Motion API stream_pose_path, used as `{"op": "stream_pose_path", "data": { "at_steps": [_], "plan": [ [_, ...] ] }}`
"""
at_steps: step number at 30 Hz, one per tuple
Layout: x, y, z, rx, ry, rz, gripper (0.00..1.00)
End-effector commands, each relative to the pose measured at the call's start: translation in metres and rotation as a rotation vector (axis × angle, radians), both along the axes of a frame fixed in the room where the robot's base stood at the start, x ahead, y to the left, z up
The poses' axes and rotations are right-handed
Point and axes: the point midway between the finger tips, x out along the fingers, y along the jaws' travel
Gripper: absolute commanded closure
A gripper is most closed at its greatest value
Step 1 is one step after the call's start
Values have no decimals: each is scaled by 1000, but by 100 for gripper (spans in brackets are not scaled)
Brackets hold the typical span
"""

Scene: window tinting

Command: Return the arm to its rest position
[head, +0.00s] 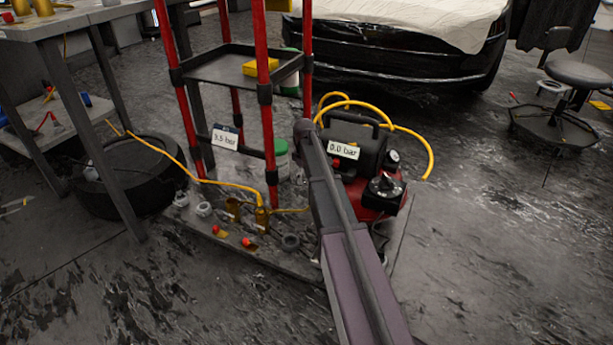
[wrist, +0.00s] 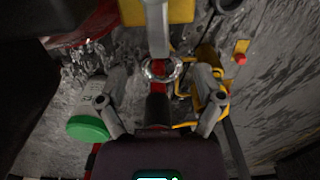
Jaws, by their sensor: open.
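My arm runs up from the lower right of the head view, in front of the compressor. Its far end is seen end-on there, and my gripper's fingers cannot be made out. In the wrist view my gripper (wrist: 161,100) is open, with its two grey fingers spread apart. No object is clearly held. A metal ring and a dark and red post show in the gap between and beyond the fingers; whether they touch the gripper I cannot tell.
A red-post rack with a black tray (head: 217,69) stands close left of my arm. A red and black compressor (head: 385,195) with a yellow hose is just right. A workbench (head: 80,17) and tyre (head: 130,185) are at left, a stool (head: 578,74) at right.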

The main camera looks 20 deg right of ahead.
Motion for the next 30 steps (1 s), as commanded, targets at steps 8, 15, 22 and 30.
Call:
{"op": "stream_pose_path", "data": {
  "at_steps": [8,15,22,30],
  "plan": [
    [0,0,1,-1,-1,0,14],
    [-17,9,14,-1,-1,-36,14],
    [-59,33,46,-1,0,-141,14],
    [-126,67,93,-1,0,-318,14]
  ]
}}
